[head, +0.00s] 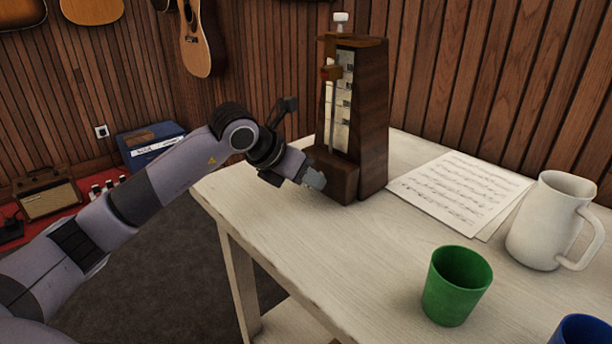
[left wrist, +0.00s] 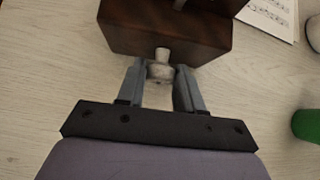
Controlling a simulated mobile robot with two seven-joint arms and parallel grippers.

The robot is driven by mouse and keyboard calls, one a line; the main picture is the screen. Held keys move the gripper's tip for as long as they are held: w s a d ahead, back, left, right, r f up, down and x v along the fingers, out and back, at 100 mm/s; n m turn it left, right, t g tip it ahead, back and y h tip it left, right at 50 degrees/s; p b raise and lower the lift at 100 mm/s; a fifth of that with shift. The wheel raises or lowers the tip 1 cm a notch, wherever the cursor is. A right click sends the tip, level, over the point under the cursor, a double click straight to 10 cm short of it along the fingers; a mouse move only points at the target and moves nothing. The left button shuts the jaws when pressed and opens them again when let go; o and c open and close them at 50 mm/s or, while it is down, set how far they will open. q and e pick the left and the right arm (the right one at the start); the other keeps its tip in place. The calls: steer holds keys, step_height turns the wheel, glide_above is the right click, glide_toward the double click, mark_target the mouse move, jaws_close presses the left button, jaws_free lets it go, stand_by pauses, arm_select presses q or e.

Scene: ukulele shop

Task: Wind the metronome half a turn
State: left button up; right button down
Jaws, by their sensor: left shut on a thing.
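The dark wooden metronome (head: 372,120) stands upright on the pale table, with its scale, pendulum rod and small brown weight facing left and a pale knob on its top. My left gripper (head: 314,180) reaches its low front block from the left. In the left wrist view, my left gripper (left wrist: 160,72) is shut on a small pale metal winding key (left wrist: 161,53) that sticks out of the metronome's base (left wrist: 160,28). The two fingers sit on either side of the key. The key is hidden by the gripper in the head view. My right gripper is not in view.
Sheet music (head: 460,192) lies right of the metronome. A white pitcher (head: 545,220), a green cup (head: 456,286) and a blue cup (head: 582,331) stand farther right and nearer. The table's (head: 330,260) front left part is clear. Wood-panelled wall stands behind.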

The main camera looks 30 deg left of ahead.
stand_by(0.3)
arm_select(q)
steer(key=o, duration=1)
steer(key=shift+v, duration=3.6)
steer(key=shift+d, duration=0.15)
steer(key=shift+s, duration=0.15)
